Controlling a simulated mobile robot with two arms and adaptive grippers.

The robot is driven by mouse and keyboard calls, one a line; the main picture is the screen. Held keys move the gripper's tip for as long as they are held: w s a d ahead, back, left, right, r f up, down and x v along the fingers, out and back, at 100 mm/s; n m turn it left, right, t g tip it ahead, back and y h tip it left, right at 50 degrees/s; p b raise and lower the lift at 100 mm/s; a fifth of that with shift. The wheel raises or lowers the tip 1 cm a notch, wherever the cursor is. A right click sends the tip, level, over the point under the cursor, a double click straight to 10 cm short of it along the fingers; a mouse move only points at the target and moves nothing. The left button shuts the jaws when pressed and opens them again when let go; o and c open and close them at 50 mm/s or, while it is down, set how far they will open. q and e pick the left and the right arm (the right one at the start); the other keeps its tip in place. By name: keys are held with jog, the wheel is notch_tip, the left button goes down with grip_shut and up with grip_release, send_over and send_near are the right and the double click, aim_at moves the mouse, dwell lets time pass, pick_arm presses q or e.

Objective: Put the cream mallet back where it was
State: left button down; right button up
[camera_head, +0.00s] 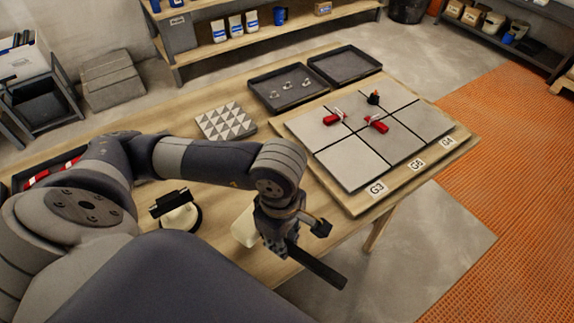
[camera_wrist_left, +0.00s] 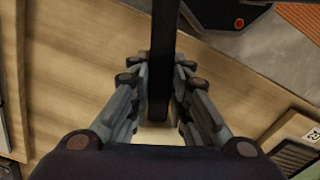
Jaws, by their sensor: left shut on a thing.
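The mallet has a dark handle (camera_head: 318,265) and a cream head (camera_head: 245,228). My left gripper (camera_head: 277,240) is shut on the handle, above the front part of the wooden table. The head shows behind the gripper, partly hidden by it; I cannot tell whether it touches the table. In the left wrist view the handle (camera_wrist_left: 161,60) runs between the two fingers (camera_wrist_left: 158,100), and a strip of cream (camera_wrist_left: 160,136) shows below them. My right gripper is not in view.
A round white thing with a black top (camera_head: 180,217) stands left of the gripper. Grey tiles (camera_head: 350,160) with red pieces lie on a board at the right. Behind are a patterned tile (camera_head: 226,121) and two dark trays (camera_head: 262,88) (camera_head: 345,65). A tray with red pieces (camera_head: 50,172) is at left.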

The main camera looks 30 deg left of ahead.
pick_arm(q)
jog(key=w, duration=0.1)
jog(key=w+p, duration=0.1)
jog(key=w, duration=0.1)
jog(key=shift+w+a+n, duration=0.2)
jog(key=shift+a+n, duration=0.1)
jog(key=w+p, duration=0.1)
jog(key=w, duration=0.3)
jog(key=w+a+f+p, duration=0.1)
jog(key=w, duration=0.3)
jog(key=w+p, duration=0.1)
jog(key=w, duration=0.3)
jog(key=shift+w+a+f, duration=0.1)
jog(key=shift+a+f, duration=0.1)
jog(key=shift+f, duration=0.05)
jog(key=shift+w, duration=0.1)
notch_tip(320, 180, down, 3)
jog(key=shift+r+p, duration=0.15)
jog(key=shift+p, duration=0.5)
jog(key=shift+f, duration=0.4)
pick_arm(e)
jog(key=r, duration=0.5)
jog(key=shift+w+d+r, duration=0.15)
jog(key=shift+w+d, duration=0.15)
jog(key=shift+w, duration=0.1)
pick_arm(q)
jog(key=shift+f, duration=0.1)
